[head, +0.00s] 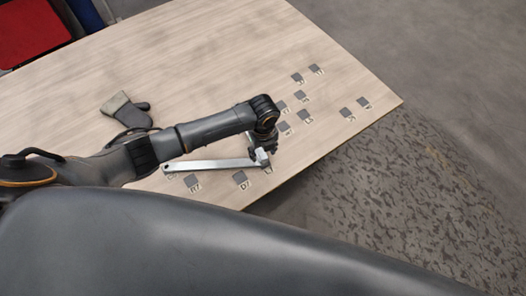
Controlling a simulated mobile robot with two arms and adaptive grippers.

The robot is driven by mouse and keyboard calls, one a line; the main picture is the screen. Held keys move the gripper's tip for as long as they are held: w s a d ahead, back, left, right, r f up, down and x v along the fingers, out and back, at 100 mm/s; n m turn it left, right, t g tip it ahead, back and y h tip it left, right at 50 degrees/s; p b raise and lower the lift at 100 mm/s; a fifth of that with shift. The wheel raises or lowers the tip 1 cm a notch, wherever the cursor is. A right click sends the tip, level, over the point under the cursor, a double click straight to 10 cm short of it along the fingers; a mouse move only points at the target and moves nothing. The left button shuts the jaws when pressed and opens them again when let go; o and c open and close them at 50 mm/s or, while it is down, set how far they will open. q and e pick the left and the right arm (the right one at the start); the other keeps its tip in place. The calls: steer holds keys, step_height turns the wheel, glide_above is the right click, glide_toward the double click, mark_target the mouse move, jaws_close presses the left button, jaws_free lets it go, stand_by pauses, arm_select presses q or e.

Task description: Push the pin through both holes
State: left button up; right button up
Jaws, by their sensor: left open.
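A long galvanized bracket bar (212,165) lies on the wooden table near its front edge. Its right end meets a small upright metal piece (263,158). My left gripper (261,149) points down right at that end, and its jaws are open. The gripper and wrist partly cover the joint, so I cannot tell whether the gripper touches the metal. The pin and the two holes cannot be made out at this size. My right gripper is not in view.
The wooden table (190,50) holds several small dark grey labelled squares (239,178), spread mostly to the right of my arm. A work glove (124,112) lies behind my left forearm. A red container (30,30) stands at the top left. The table's far middle is clear.

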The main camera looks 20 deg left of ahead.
arm_select(q)
step_height(320, 180, up, 11)
stand_by(0.3)
stand_by(0.5)
